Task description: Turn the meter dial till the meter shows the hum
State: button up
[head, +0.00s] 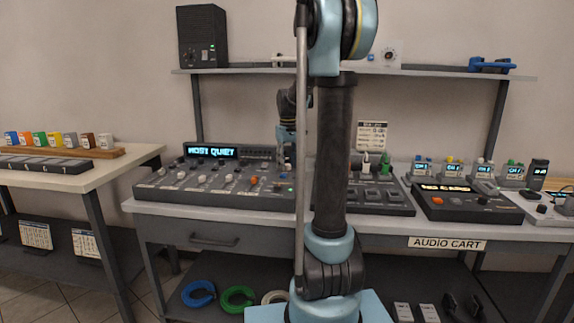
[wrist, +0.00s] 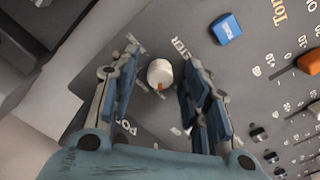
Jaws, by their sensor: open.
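The meter dial (wrist: 160,73) is a round white knob with an orange mark on the grey mixer panel (wrist: 245,75). A partly covered label ending in "ETER" is printed beside it. My gripper (wrist: 162,60) is open in the wrist view, with one finger on each side of the knob. I cannot tell whether the fingers touch it. The meter display (head: 211,151) on the mixer reads what looks like "MOST QUIET" in the head view. There, my gripper (head: 286,160) is over the mixer's right part, partly hidden by my arm.
A blue button (wrist: 226,28) and an orange knob (wrist: 310,62) lie to the right of the dial. On the cart, a unit with an amber display (head: 445,188) stands farther right. A shelf (head: 255,70) with a black speaker (head: 201,36) runs above.

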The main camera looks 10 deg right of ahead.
grip_shut()
jog(key=shift+m, duration=0.3)
grip_release()
jog(key=shift+r, duration=0.1)
notch_tip(320, 180, up, 12)
dwell(0.7)
